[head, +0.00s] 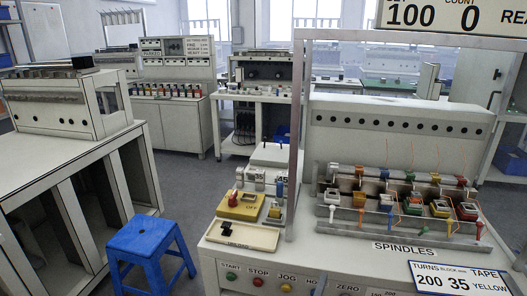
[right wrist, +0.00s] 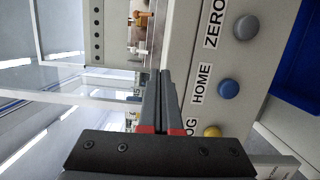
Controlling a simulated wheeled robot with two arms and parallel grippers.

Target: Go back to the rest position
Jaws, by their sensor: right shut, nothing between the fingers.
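My right gripper (right wrist: 164,76) shows in the right wrist view with its two dark fingers together, shut and empty. It is in front of the winding machine's button panel, beside the HOME label and the blue button (right wrist: 228,89). I cannot tell whether the fingertips touch the panel. My left gripper is in neither view.
The winding machine (head: 400,129) carries several coloured spindle blocks. A yellow block (head: 241,206) and a tray (head: 235,236) lie on its left part. A blue stool (head: 146,238) stands on the floor at the left, beside a grey workbench (head: 70,150). A metal post (head: 295,140) rises mid-view.

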